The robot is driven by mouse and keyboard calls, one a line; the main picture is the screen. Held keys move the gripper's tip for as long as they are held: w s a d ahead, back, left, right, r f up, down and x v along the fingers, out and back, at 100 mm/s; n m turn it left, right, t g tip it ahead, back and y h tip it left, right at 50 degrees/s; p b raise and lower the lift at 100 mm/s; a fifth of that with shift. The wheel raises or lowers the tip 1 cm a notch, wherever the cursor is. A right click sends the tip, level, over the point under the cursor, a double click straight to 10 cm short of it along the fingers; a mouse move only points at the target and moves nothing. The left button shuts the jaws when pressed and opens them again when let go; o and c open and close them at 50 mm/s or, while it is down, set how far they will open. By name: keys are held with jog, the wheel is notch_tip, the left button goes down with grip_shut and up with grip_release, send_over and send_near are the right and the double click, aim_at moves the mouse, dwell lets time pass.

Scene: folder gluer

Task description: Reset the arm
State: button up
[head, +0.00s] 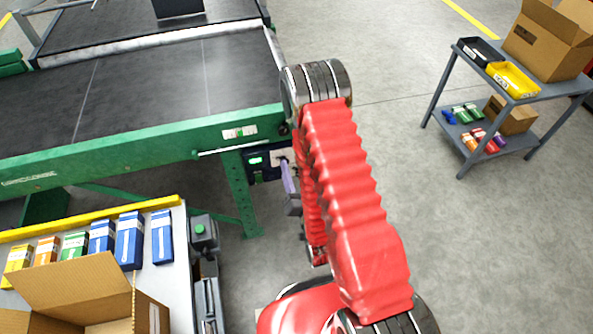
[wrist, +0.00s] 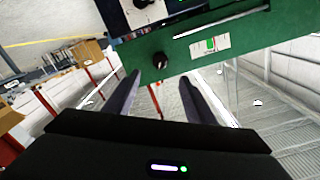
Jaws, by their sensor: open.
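My red arm stretches up the middle of the head view, beside the end of the green-framed conveyor (head: 150,135). My gripper (wrist: 160,90) shows in the wrist view as two dark fingers set well apart, with nothing between them. In that view the green conveyor frame (wrist: 225,45) with a black knob (wrist: 160,61) and a small label lies just beyond the fingertips. In the head view a purple-grey finger of my gripper (head: 289,178) shows left of the arm, near a control box (head: 262,163) under the conveyor. The rest of the gripper is hidden behind the arm.
A table at lower left holds an open cardboard box (head: 75,292) and several small cartons (head: 129,240). A grey cart (head: 545,92) at upper right carries a yellow tray (head: 513,79), a black tray and boxes. The floor between arm and cart is clear.

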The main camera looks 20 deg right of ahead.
dwell(0.3)
jog(key=s+f+n+g, duration=0.2)
jog(key=s+f+g, duration=0.2)
jog(key=f+g, duration=0.25)
jog(key=s+f+n+g, duration=0.1)
jog(key=s+f+g, duration=0.3)
jog(key=f+g, duration=0.3)
jog(key=s+r+n, duration=0.1)
jog(key=s+r, duration=0.3)
jog(key=r, duration=1)
jog(key=s+r, duration=0.4)
jog(key=r, duration=1)
jog(key=s+r+n+t, duration=0.1)
jog(key=s+r, duration=0.4)
jog(key=r, duration=0.9)
jog(key=shift+d+r+n, duration=0.2)
jog(key=shift+n, duration=0.1)
jog(key=shift+s, duration=0.1)
dwell(1.8)
